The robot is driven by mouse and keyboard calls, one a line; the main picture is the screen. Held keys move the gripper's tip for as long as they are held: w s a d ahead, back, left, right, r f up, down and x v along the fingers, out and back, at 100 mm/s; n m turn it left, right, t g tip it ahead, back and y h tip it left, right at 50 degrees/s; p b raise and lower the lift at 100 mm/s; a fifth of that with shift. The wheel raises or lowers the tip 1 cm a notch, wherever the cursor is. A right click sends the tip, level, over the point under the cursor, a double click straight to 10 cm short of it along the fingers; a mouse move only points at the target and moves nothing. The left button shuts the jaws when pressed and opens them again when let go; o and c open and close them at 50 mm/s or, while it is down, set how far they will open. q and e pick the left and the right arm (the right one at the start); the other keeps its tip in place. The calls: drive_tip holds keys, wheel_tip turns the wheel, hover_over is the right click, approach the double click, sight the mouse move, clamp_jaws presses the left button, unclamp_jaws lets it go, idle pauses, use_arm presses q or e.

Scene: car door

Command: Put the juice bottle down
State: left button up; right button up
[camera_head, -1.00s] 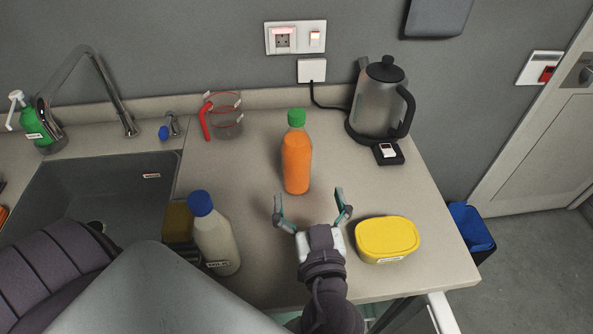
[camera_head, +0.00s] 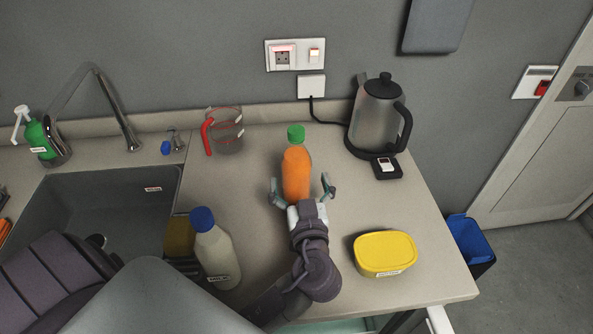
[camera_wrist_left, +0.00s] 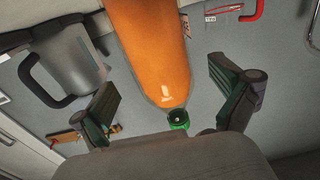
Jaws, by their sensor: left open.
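The juice bottle (camera_head: 296,170) is orange with a green cap and stands upright on the counter (camera_head: 240,180). My left gripper (camera_head: 301,181) is open, with one finger on each side of the lower bottle. The bottle's base is partly hidden behind the gripper. In the left wrist view the orange bottle (camera_wrist_left: 150,48) lies between the spread fingers of the gripper (camera_wrist_left: 163,85), with visible gaps on both sides. The green cap (camera_wrist_left: 178,120) shows at its lower end in that view. My right gripper is not in view.
A kettle (camera_head: 377,115) stands at the back right and a measuring jug (camera_head: 227,130) at the back left. A yellow tub (camera_head: 385,252) is at the front right. A blue-capped white bottle (camera_head: 215,255) stands beside the sink (camera_head: 130,200).

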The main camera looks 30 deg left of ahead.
use_arm(q)
drive_tip(key=p+x, duration=0.1)
drive_tip(key=x, duration=0.3)
drive_tip(key=shift+s, duration=0.2)
drive_tip(key=shift+c, duration=1.2)
drive_tip(key=shift+r, duration=0.15)
drive_tip(key=c, duration=1.5)
